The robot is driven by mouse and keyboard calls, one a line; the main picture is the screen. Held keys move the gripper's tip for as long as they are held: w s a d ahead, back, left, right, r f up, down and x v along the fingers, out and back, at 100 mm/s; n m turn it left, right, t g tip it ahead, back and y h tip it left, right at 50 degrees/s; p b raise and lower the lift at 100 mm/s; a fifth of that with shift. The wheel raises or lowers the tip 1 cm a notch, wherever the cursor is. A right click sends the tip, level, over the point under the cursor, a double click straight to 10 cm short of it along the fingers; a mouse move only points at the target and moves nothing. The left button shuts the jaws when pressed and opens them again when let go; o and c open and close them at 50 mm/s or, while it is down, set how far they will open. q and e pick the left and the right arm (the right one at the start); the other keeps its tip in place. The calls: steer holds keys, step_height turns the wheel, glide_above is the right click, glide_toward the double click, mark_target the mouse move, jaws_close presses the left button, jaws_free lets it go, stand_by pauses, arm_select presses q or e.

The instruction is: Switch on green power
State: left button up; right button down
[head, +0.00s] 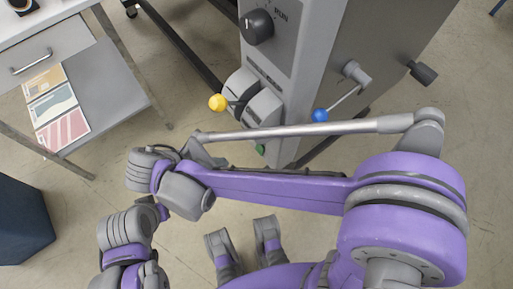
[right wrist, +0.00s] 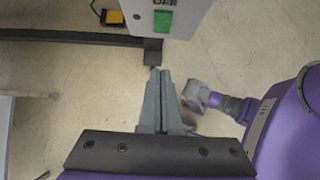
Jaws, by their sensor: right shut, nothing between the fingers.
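The green power switch (right wrist: 162,22) sits on the grey machine panel in the right wrist view, just below the word OFF. In the head view only a small bit of the green switch (head: 260,149) shows at the foot of the machine. My right gripper (right wrist: 160,72) is shut and empty. Its fingers point at the panel, and in the picture the tips lie below the switch with a gap between. In the head view my right gripper looks small, beside the end of a silver rod.
The grey machine (head: 320,60) carries a RUN knob (head: 257,26), a yellow-balled lever (head: 217,102) and a blue-balled lever (head: 320,115). A side table (head: 110,85) with printed sheets stands left. A dark bin (head: 25,220) is at the lower left. A yellow-topped item (right wrist: 113,17) lies by the machine.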

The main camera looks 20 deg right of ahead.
mark_target(259, 148)
stand_by(0.3)
steer(key=d+b+x, duration=0.1)
steer(key=x, duration=0.5)
steer(key=d+r+b+x, duration=0.1)
steer(key=b+x, duration=0.1)
steer(key=x, duration=0.4)
steer(key=shift+w+d, duration=0.25)
steer(key=shift+w, duration=0.2)
steer(key=shift+w+d+f, duration=0.1)
steer(key=shift+d+f, duration=0.05)
steer(key=shift+d, duration=0.15)
